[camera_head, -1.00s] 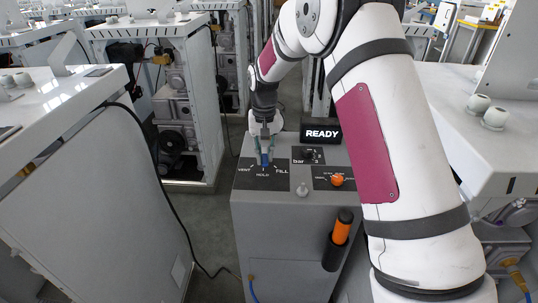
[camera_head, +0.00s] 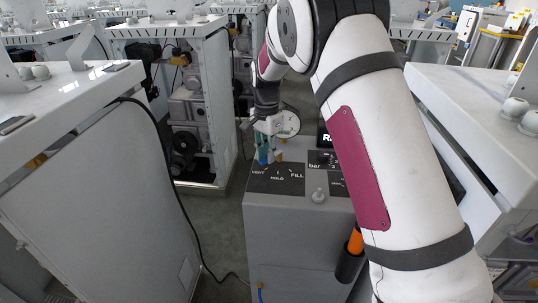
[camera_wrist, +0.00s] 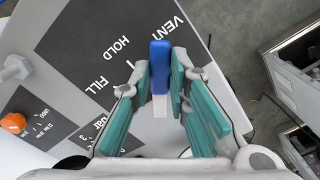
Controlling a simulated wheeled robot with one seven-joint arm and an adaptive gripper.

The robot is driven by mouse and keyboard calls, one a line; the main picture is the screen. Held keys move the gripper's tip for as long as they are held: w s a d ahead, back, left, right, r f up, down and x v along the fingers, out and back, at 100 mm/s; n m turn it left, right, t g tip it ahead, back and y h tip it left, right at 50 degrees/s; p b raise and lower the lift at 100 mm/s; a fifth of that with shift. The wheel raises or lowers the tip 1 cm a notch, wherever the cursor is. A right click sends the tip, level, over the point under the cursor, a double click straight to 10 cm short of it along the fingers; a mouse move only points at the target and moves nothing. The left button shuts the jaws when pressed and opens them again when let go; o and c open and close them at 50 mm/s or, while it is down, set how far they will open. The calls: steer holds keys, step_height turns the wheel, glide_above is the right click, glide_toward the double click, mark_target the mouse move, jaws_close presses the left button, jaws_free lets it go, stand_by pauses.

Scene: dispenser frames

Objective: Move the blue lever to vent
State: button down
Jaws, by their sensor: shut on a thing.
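The blue lever (camera_wrist: 159,62) shows in the wrist view between the green-padded fingers of my gripper (camera_wrist: 163,85), its blue end sticking out past them beside the VENT lettering. In the head view, the lever (camera_head: 263,158) is small and partly covered by my gripper (camera_head: 267,153). It stands over the left side of the black label plate (camera_head: 275,187), above VENT, left of HOLD and FILL. My gripper is shut on the lever. The lever's pivot is hidden.
A grey dispenser cabinet (camera_head: 290,232) carries the plate, a small grey knob (camera_head: 318,196) and a bar dial (camera_head: 325,158). An orange knob (camera_wrist: 14,122) shows in the wrist view. My arm hides the right side. A white cabinet (camera_head: 100,190) stands left across a floor gap.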

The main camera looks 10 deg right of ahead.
mark_target(266, 157)
steer(key=shift+w+m, duration=0.1)
steer(key=shift+m, duration=0.2)
steer(key=c, duration=1.5)
jaws_free()
step_height(266, 157, up, 12)
steer(key=shift+r, duration=0.1)
